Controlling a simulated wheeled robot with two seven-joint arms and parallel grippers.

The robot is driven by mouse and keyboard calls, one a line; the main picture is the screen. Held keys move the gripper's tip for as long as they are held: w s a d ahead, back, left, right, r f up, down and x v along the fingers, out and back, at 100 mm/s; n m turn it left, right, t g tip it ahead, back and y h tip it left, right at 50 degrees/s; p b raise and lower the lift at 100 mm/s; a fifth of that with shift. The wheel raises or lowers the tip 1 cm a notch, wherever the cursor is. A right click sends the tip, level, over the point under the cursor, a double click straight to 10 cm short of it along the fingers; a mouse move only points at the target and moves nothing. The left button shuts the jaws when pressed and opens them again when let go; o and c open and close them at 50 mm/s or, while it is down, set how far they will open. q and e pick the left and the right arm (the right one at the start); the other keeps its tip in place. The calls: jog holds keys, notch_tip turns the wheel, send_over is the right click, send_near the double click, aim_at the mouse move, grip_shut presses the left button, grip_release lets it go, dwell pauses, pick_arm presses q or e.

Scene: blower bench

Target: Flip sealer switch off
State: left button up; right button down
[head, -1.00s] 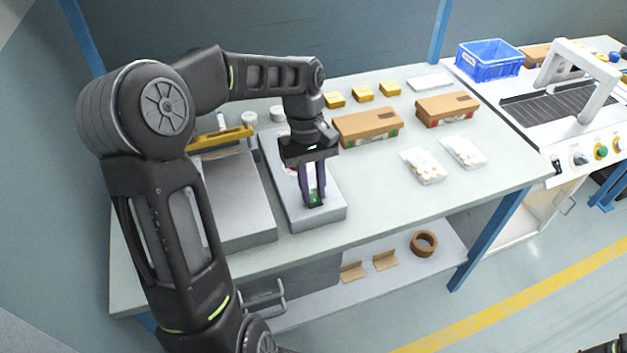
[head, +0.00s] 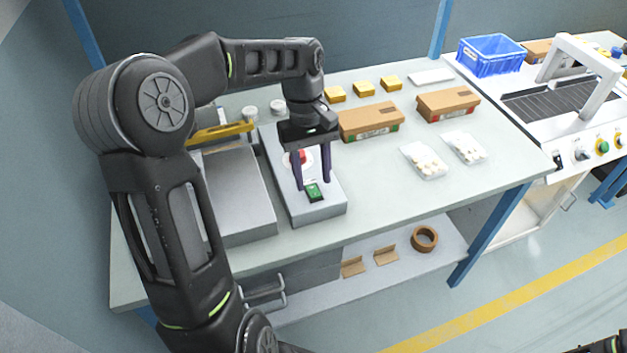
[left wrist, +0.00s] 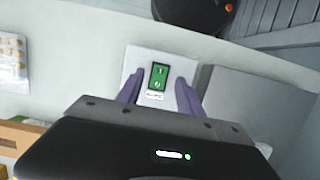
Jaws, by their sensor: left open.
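A green rocker switch (head: 314,192) sits near the front end of a long grey box (head: 321,211) on the bench. In the left wrist view the switch (left wrist: 158,76) shows two white marks, with a small white label beside it. I cannot read from its tilt which side is pressed. My left gripper (head: 313,184) is open and empty above the box, its two purple fingers pointing down on either side of the switch. In the left wrist view its fingers (left wrist: 159,84) flank the switch with gaps. A round red button (head: 297,157) shows behind the fingers.
A grey machine (head: 240,195) with a yellow bar (head: 220,133) stands close on the left. Cardboard boxes (head: 368,122), clear packs (head: 424,161) and yellow blocks (head: 363,88) lie to the right. The bench's front right is clear.

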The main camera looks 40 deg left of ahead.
aim_at(312, 186)
pick_arm(q)
jog(key=v, duration=0.3)
jog(key=shift+r, duration=0.15)
jog(key=shift+p+v, duration=0.8)
jog(key=shift+p, duration=0.25)
jog(key=shift+w+a+r+p, duration=0.1)
jog(key=shift+r+p, duration=0.25)
jog(key=shift+p, duration=0.05)
